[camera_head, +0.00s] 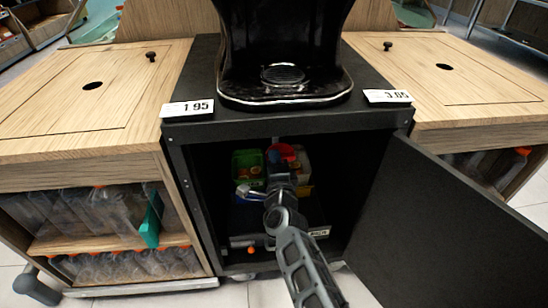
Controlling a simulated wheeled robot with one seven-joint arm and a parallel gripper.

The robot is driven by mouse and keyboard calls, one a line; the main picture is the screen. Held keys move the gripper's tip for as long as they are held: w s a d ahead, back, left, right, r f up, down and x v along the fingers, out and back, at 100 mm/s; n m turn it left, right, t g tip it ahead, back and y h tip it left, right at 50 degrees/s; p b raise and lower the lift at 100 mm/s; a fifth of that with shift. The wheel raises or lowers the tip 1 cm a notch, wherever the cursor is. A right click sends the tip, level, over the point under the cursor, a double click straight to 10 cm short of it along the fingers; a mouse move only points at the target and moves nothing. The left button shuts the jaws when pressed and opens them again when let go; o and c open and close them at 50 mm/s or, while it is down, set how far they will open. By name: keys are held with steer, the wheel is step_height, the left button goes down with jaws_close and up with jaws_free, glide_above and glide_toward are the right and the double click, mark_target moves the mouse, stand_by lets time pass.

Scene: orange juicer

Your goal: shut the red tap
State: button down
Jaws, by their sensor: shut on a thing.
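My gripper (277,172) reaches into the open black cabinet (222,185) under the juicer, its fingers small and partly hidden by my own wrist. A rounded red thing (284,152), which looks like the red tap, shows right at the gripper's far end. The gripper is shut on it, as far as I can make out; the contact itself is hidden. A small blue part (273,159) shows just left of the red one.
A green container (246,163) stands left of my gripper and a pale container (303,160) right of it. The cabinet door (435,225) stands open at the right. The black juicer (285,45) is above. Wooden counters (95,95) with bottles (115,208) flank the cabinet.

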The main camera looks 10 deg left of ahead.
steer(key=shift+f, duration=0.1)
steer(key=c, duration=1.1)
jaws_free()
steer(key=p+v, duration=0.4)
steer(key=v, duration=0.4)
